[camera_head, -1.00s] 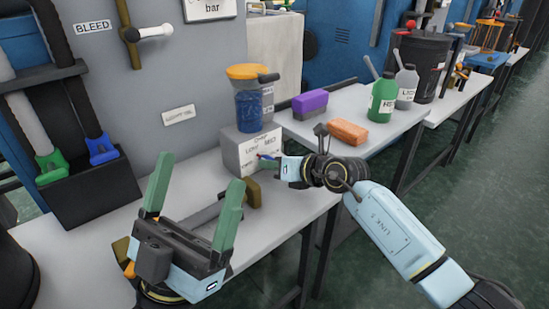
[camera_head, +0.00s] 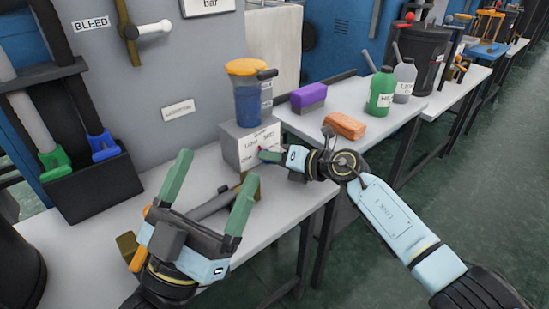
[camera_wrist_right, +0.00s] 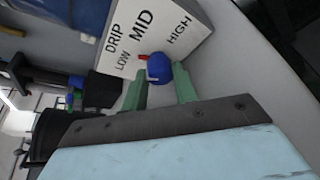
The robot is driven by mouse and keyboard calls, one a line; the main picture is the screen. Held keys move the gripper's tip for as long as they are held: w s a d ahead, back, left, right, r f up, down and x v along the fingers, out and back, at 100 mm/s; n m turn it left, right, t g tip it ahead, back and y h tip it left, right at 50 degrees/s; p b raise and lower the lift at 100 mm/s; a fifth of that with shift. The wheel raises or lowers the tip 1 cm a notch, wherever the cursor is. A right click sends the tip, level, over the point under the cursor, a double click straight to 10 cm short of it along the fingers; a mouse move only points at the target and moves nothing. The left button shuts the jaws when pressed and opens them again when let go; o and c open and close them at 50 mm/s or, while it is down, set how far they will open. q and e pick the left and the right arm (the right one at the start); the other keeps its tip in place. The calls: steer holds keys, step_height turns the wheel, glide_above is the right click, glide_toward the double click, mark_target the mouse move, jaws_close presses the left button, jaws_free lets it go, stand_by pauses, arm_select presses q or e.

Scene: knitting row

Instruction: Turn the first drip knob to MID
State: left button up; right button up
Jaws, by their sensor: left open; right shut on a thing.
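The drip box (camera_head: 238,146) is a grey block on the bench, with a white label reading DRIP, LOW, MID and HIGH in the right wrist view (camera_wrist_right: 117,74). Its blue knob (camera_wrist_right: 159,69) has a red pointer (camera_wrist_right: 143,57) that points between LOW and MID, nearer LOW. My right gripper (camera_wrist_right: 160,84) is shut on the knob, one green finger on each side. In the head view my right gripper (camera_head: 270,157) reaches the box's front from the right and hides most of the knob. My left gripper (camera_head: 215,167) is open and empty above the bench, left of the box.
A blue jar with an orange lid (camera_head: 247,90) stands on the box. A brown-ended grey tool (camera_head: 212,205) lies behind my left gripper. A purple block (camera_head: 308,97), an orange brick (camera_head: 345,125) and a green bottle (camera_head: 381,91) are on the bench to the right. A black holder (camera_head: 95,187) stands left.

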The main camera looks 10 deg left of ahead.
steer(key=shift+f, duration=0.1)
steer(key=o, duration=1)
steer(key=shift+c, duration=0.2)
steer(key=shift+d, duration=0.15)
